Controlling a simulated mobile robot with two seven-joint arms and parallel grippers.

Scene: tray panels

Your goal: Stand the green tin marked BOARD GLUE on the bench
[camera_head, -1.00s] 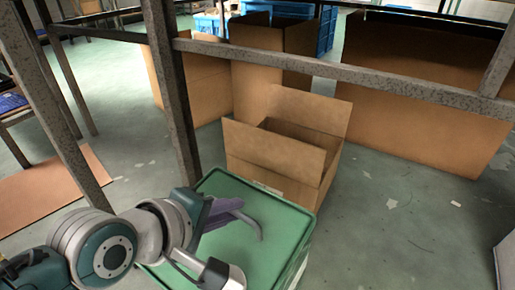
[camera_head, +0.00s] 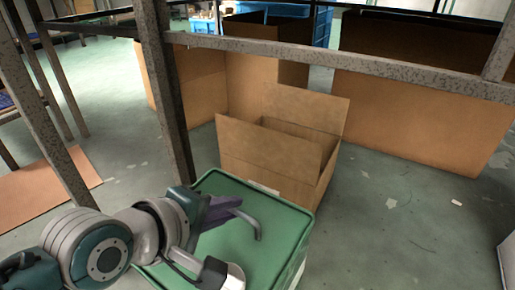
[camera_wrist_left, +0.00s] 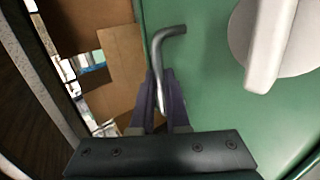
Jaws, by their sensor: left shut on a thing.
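No green tin with a BOARD GLUE mark shows in either view. My left gripper (camera_head: 232,210), with purple fingers, is over a green flat-topped box (camera_head: 215,245) in the head view. It is shut on a grey bent rod (camera_head: 257,230), whose hooked end sticks out beyond the fingertips. In the left wrist view the rod (camera_wrist_left: 160,45) is between the fingers of the gripper (camera_wrist_left: 160,92), with the green top (camera_wrist_left: 215,105) behind to the right. I cannot tell whether the rod touches the top. My right gripper is not in view.
An open cardboard box (camera_head: 262,155) stands just behind the green box. Larger cardboard boxes (camera_head: 420,115) stand further back. A speckled metal frame (camera_head: 165,110) has a post at the left and a rail across the view. The floor (camera_head: 400,230) at the right is mostly clear.

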